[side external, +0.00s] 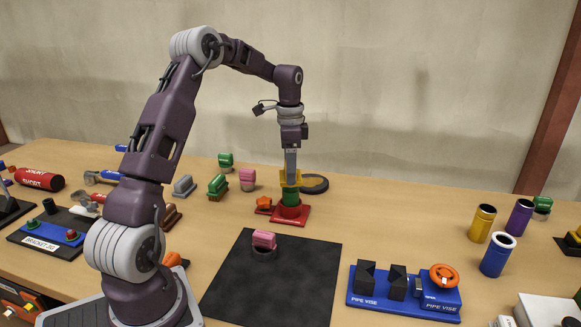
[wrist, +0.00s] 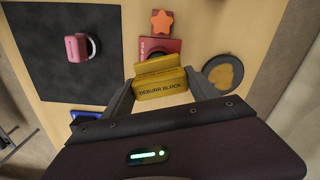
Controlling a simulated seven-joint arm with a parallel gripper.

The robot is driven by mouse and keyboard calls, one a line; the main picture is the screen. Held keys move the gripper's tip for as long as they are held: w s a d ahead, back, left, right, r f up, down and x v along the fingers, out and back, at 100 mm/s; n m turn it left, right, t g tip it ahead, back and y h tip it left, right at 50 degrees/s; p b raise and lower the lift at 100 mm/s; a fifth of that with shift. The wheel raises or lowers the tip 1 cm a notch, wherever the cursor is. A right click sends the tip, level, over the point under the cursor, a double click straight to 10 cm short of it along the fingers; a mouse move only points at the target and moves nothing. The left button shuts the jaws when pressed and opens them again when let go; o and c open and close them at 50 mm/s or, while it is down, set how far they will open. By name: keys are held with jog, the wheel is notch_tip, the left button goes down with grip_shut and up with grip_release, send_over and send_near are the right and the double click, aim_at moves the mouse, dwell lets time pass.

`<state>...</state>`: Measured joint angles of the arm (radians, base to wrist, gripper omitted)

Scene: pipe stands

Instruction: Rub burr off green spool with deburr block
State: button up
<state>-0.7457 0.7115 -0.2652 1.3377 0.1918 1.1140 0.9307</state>
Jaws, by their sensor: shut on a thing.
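My gripper (side external: 290,168) is shut on the yellow deburr block (side external: 291,179), which also shows between the fingers in the wrist view (wrist: 161,88) with its "DEBURR BLOCK" label. The green spool (side external: 291,199) stands upright on a red stand (side external: 291,216) with an orange star knob (side external: 264,203). The block is right at the spool's top end; I cannot tell whether they touch. No burr can be made out.
A black mat (side external: 270,285) with a pink-capped piece (side external: 264,240) is in front. A blue pipe vise (side external: 405,292) stands front right. Several coloured cylinders stand at the far right, including a yellow one (side external: 482,224).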

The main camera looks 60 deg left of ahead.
jog(key=shift+s+d, duration=0.3)
jog(key=shift+d, duration=0.25)
jog(key=shift+w+a, duration=0.5)
jog(key=shift+a, duration=0.3)
jog(key=shift+s+d, duration=0.45)
jog(key=shift+d, duration=0.4)
jog(key=shift+w+a+f, duration=0.1)
jog(key=shift+w+a, duration=0.15)
jog(key=shift+a, duration=0.2)
jog(key=shift+w+a, duration=0.2)
jog(key=shift+a, duration=0.25)
jog(key=shift+s+d, duration=0.5)
jog(key=shift+d, duration=0.4)
jog(key=shift+r, duration=3.15)
